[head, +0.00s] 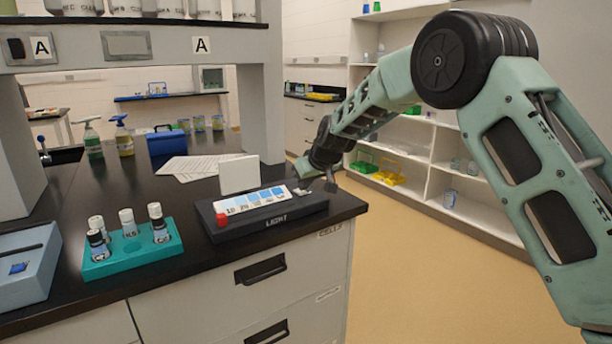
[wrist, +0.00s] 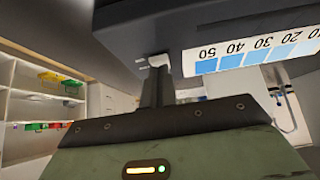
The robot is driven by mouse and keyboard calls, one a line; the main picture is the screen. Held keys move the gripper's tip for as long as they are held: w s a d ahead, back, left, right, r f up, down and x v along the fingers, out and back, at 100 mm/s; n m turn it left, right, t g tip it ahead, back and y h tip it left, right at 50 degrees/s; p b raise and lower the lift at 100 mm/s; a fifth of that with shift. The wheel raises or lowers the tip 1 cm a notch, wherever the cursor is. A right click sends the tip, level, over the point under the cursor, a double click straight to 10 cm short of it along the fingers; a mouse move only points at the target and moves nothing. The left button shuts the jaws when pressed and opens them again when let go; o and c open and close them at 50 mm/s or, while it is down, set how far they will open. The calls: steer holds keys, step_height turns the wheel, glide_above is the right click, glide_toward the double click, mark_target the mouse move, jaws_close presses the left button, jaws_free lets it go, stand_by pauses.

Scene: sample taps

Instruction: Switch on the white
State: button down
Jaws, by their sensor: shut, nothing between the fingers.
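A black light box (head: 268,229) marked LIGHT lies on the dark bench near its right front corner. It carries a strip of blue shades with numbers, a red knob (head: 222,219) at its left end and a small white switch (head: 302,190) at its right end. My gripper (head: 331,184) is shut and empty, pointing down at the right end of the box, close to the white switch. In the wrist view the shut fingers (wrist: 157,88) reach up to the white switch (wrist: 158,61) and partly cover it; I cannot tell whether they touch.
An upright white panel (head: 239,174) stands behind the box. A teal rack (head: 131,258) with several vials stands to its left, a blue-grey tray (head: 28,275) farther left. Papers (head: 200,167) lie behind. White shelves (head: 470,190) stand across the open floor at right.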

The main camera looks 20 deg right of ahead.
mark_target(307, 198)
steer(key=shift+f, duration=0.15)
steer(key=shift+s+f+b, duration=0.1)
steer(key=shift+f+b, duration=0.25)
steer(key=shift+b, duration=0.1)
steer(key=shift+r, duration=0.25)
steer(key=shift+r+p, duration=0.75)
steer(key=shift+r, duration=0.15)
step_height(307, 198, up, 4)
steer(key=p, duration=0.3)
steer(key=shift+s+d, duration=0.1)
steer(key=shift+s, duration=0.05)
steer(key=s+d+r+b, duration=0.2)
steer(key=s+r, duration=0.3)
steer(key=s, duration=0.2)
steer(key=shift+s+d+r, duration=0.2)
steer(key=shift+s+r, duration=0.15)
steer(key=shift+r, duration=0.05)
